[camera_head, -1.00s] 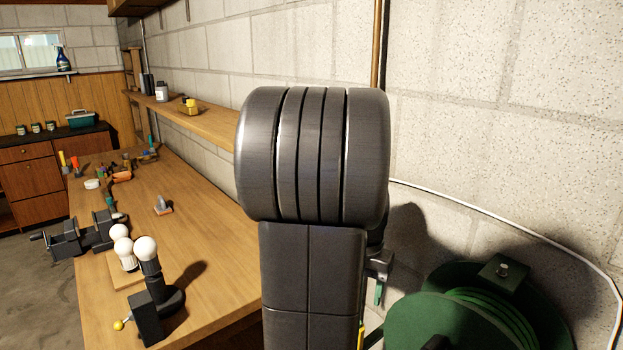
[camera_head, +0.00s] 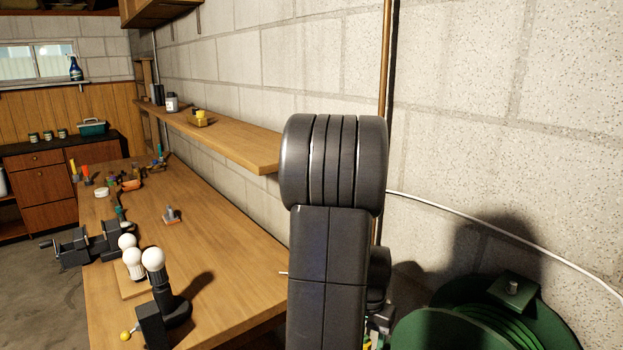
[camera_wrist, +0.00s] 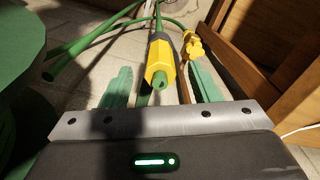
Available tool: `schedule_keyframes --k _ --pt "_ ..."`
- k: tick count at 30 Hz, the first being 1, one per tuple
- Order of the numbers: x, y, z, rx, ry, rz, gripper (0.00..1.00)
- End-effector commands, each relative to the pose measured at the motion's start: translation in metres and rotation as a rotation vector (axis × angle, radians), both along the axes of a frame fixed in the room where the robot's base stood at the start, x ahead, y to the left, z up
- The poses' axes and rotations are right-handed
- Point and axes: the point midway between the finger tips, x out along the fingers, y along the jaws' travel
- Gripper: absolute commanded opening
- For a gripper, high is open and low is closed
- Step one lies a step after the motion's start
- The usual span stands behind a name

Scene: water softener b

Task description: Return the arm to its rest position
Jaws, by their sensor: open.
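My arm (camera_head: 325,260), dark grey, stands upright in the middle of the head view, in front of the block wall. My gripper (camera_wrist: 162,88) shows in the wrist view with its two green fingers spread apart, pointing away from the camera. It is open and holds nothing that I can see. A yellow hose nozzle (camera_wrist: 158,65) shows in line with the gap between the fingers; I cannot tell how far beyond them it is. In the head view the gripper is mostly hidden behind my arm.
A wooden workbench (camera_head: 228,262) with a vise (camera_head: 85,245) and a lamp with white bulbs (camera_head: 153,262) is on the left. A shelf (camera_head: 225,141) runs along the wall behind my arm. A green hose reel (camera_head: 455,328) stands at lower right. A yellow hose fitting (camera_wrist: 195,45) shows beyond the fingers.

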Motion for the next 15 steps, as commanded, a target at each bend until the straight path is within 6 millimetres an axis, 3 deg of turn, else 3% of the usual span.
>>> schedule_keyframes --k 11,15 --pt "0.0 0.0 -0.006 0.0 0.0 0.0 0.56" --pt "0.001 0.0 0.011 -0.001 -0.004 0.0 0.56"
